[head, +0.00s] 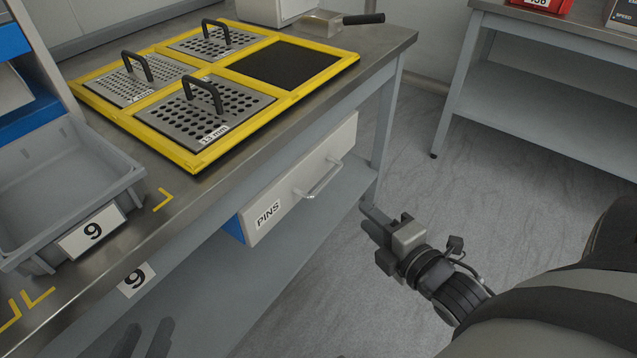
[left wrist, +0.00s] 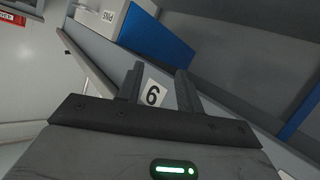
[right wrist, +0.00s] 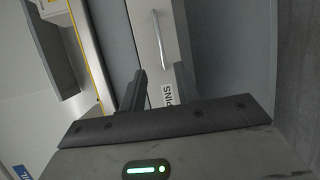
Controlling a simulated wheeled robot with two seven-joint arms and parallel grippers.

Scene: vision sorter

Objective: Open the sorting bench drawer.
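The drawer (head: 290,197) hangs under the bench top, with a pale front, a PINS label and a blue side. Whether it is shut or slightly out is unclear. Its silver bar handle (head: 318,180) is bare; it also shows in the right wrist view (right wrist: 158,38), ahead of the fingers. My right gripper (head: 374,222) is open and empty, right of and below the handle, apart from it. My left gripper (head: 146,338) shows only dark fingers at the bottom edge. In the left wrist view (left wrist: 158,82) it is open and empty, facing the bench's number label.
On the bench (head: 190,205) are a yellow frame (head: 200,160) with handled hole plates and a grey bin (head: 70,185) marked 9. A lower shelf (head: 300,235) runs beneath the drawer. Another table (head: 550,110) stands at the back right. Floor right of the bench is clear.

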